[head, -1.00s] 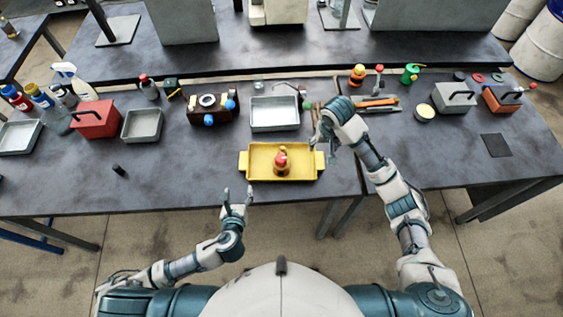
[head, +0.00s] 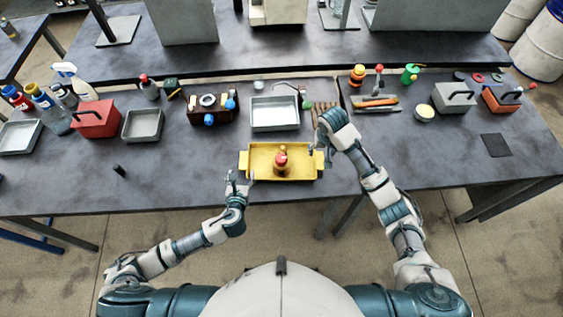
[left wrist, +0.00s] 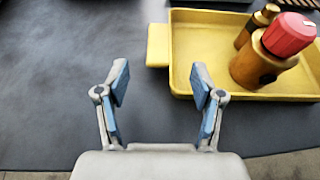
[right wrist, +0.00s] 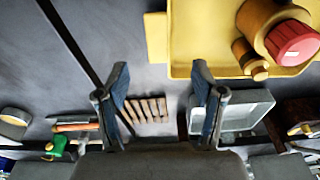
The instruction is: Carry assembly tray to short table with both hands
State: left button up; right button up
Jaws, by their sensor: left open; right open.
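The yellow assembly tray (head: 300,174) lies on the dark table near its front edge, with a tab handle on each short side. A brass-coloured part with a red cap (head: 281,163) stands in it; it also shows in the left wrist view (left wrist: 268,62). My left gripper (head: 238,178) is open and empty, just left of and in front of the tray's left handle (left wrist: 157,45). My right gripper (head: 318,148) is open and empty beside the tray's right end, close to the right handle (right wrist: 155,38). Contact with that handle cannot be told.
A grey metal tray (head: 275,114) stands behind the yellow tray. Hand tools (head: 376,103) lie at right. The table's front left is mostly clear.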

aim_at(244, 161)
pick_arm(q)
jog(key=x, duration=0.9)
pick_arm(e)
jog(key=f, duration=0.3)
jog(key=w+f, duration=0.1)
jog(key=f, duration=0.5)
jog(key=shift+w, duration=0.15)
pick_arm(q)
grip_shut()
pick_arm(e)
grip_shut()
pick_arm(q)
jog(key=shift+r, duration=0.1)
